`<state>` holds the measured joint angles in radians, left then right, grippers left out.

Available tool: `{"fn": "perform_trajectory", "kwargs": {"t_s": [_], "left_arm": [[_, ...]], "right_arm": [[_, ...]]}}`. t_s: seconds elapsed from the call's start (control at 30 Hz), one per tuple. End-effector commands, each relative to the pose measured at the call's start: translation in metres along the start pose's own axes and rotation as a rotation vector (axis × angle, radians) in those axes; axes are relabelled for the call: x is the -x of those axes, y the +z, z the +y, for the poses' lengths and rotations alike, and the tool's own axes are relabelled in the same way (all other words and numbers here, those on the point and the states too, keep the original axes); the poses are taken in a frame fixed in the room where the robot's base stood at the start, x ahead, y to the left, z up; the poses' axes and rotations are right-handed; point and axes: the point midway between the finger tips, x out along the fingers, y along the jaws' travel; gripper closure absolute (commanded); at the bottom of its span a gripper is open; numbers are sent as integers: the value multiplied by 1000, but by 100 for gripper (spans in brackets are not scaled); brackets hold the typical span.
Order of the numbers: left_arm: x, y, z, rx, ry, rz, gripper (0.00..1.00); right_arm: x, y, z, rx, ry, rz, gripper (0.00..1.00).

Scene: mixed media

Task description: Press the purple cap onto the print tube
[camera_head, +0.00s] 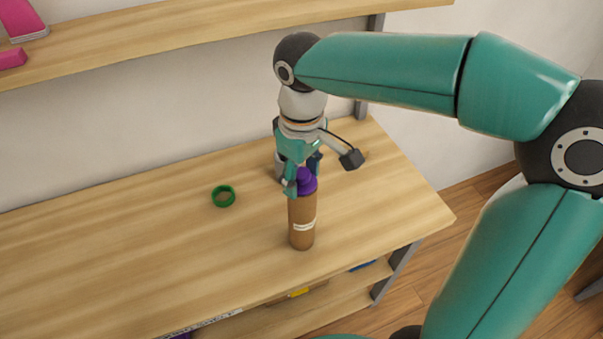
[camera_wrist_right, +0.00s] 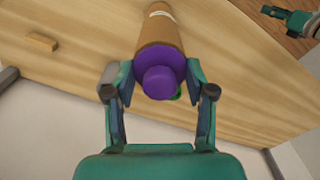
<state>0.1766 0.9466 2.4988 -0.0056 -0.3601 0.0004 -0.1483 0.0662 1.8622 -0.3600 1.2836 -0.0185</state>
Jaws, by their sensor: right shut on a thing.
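The print tube (camera_head: 301,222), brown with a pale label band, stands upright on the wooden table. The purple cap (camera_head: 307,182) is at its top end. My right gripper (camera_head: 304,184) comes down from above and is shut on the purple cap. In the right wrist view the cap (camera_wrist_right: 158,80) sits between the two fingers, in line with the tube (camera_wrist_right: 160,32). Whether it is fully seated cannot be told, as the fingers hide part of the joint. My left gripper (camera_wrist_right: 283,15) seems to show small at the wrist view's top right, its jaws unclear.
A green ring (camera_head: 223,196) lies on the table left of the tube. A small wooden block (camera_wrist_right: 41,42) lies on the table in the wrist view. A shelf (camera_head: 150,37) with pink things runs above the back. The table's left part is clear.

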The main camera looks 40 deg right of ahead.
Motion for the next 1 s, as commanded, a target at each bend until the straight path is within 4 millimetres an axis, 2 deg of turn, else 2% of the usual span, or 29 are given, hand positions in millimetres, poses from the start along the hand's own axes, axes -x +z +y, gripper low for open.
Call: {"fn": "perform_trajectory", "kwargs": {"t_s": [0.17, 0.53, 0.83, 0.87, 1.0], "left_arm": [[-1, 0, 0, 0, 0, 0, 60], [9, 0, 3, 0, 0, 0, 60], [9, 0, 3, 0, 0, 0, 60], [9, 0, 3, 0, 0, 0, 60], [9, 0, 3, 0, 0, 0, 60]], "right_arm": [[-3, 1, 0, 0, -1, -4, 87], [9, 1, 0, 1, -1, -4, 87], [10, 0, 0, 0, 0, -3, 87], [10, 0, 0, 0, 0, -2, 42], [10, 0, 0, 0, 0, -2, 19]]}}
